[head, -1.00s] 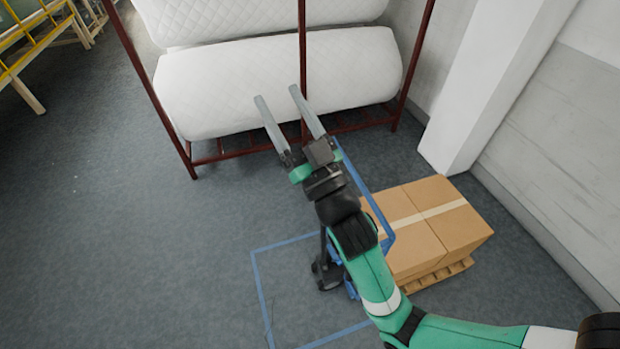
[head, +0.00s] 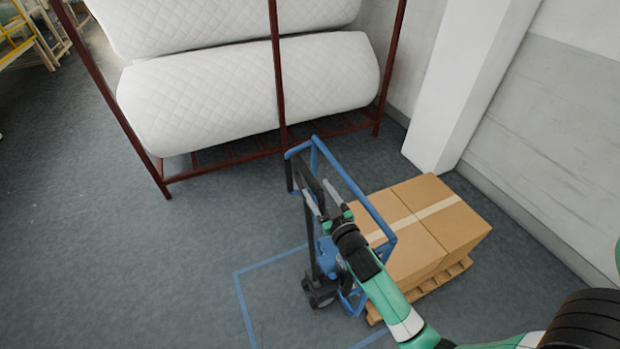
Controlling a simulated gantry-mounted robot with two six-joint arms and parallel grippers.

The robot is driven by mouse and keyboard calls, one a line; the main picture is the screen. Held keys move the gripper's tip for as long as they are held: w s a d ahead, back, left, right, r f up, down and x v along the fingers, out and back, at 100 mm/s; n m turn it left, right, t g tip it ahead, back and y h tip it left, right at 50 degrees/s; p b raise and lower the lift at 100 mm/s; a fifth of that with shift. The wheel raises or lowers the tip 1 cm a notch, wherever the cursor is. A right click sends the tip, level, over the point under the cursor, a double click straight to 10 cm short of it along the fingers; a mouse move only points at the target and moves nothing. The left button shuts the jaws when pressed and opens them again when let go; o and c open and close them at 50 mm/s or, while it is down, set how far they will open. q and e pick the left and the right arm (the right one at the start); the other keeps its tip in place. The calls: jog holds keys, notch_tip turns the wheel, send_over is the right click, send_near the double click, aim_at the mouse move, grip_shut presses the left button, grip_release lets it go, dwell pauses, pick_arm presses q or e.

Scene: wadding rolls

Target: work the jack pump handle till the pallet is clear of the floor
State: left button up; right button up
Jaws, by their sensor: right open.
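The jack (head: 387,240) is a blue tubular frame with black wheels at its base, standing at the left side of the loaded pallet. A black upright bar (head: 309,235), which looks like the pump handle, rises along its left side. My right gripper (head: 316,186) is open, its grey fingers beside the upper part of the black bars. I cannot tell whether they touch or straddle the handle. The wooden pallet (head: 450,277) carries cardboard boxes (head: 455,222). My arm hides part of the jack and pallet. Any gap under the pallet cannot be made out. My left gripper is out of view.
A dark red rack (head: 160,178) with white quilted rolls (head: 240,95) stands behind the jack. A white pillar (head: 460,95) and a grey wall (head: 545,130) bound the right side. Blue tape lines (head: 240,300) mark the floor.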

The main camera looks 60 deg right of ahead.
aim_at(310, 179)
jog(key=x, duration=0.5)
jog(key=shift+w+d, duration=0.25)
jog(key=shift+w, duration=0.05)
grip_shut()
dwell(1.0)
